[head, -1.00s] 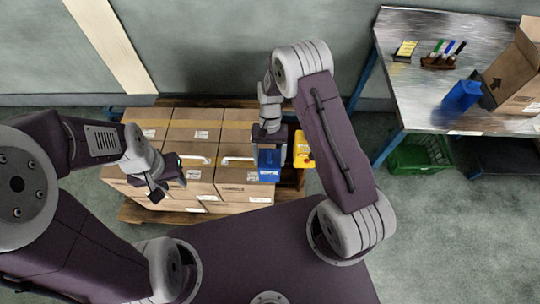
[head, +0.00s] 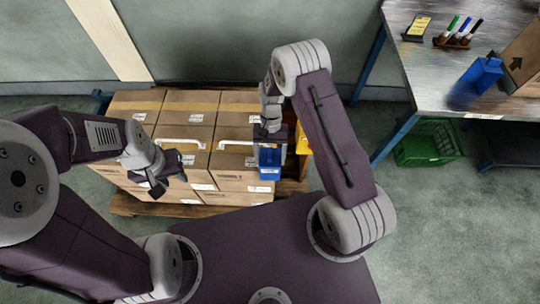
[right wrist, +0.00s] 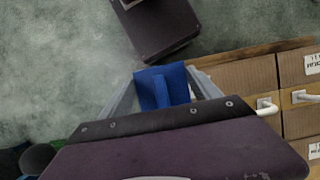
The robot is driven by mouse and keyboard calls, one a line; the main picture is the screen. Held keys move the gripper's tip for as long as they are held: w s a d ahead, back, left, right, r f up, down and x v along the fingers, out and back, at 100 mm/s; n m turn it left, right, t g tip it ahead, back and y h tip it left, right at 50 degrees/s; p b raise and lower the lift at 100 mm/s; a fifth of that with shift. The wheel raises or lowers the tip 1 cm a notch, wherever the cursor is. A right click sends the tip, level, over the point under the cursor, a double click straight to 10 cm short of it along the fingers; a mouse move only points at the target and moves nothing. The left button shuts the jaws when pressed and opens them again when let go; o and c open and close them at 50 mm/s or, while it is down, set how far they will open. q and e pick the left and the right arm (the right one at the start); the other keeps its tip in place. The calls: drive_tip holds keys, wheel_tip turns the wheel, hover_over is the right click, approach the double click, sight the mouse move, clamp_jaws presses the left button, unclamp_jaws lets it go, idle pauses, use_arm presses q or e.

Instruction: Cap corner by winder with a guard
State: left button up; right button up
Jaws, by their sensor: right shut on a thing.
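My right gripper (head: 269,150) is shut on a blue guard (head: 269,170). It holds the guard at the right side of the carton stack (head: 190,118). In the right wrist view the blue guard (right wrist: 160,88) sits between the fingers. Whether the guard touches a carton corner I cannot tell. The yellow winder (head: 303,139) is just right of the gripper, partly hidden by my right arm. My left gripper (head: 166,180) is over the front left of the stack, with its fingers apart and nothing between them.
The cartons stand on a wooden pallet (head: 125,204), with white handle-like pieces (head: 181,143) on them. A metal table (head: 425,75) at the right carries another blue piece (head: 481,74), markers and an open box. A green crate (head: 428,143) is below it. Open floor lies at lower right.

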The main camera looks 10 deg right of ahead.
wheel_tip(320, 180, down, 5)
drive_tip(key=b, duration=0.3)
drive_tip(key=shift+r, duration=0.15)
drive_tip(key=shift+w+a+f+b, duration=0.25)
drive_tip(key=shift+w+f+b, duration=0.3)
drive_tip(key=shift+b, duration=0.1)
drive_tip(key=o, duration=1.9)
drive_tip(key=shift+o, duration=0.2)
drive_tip(key=v, duration=0.9)
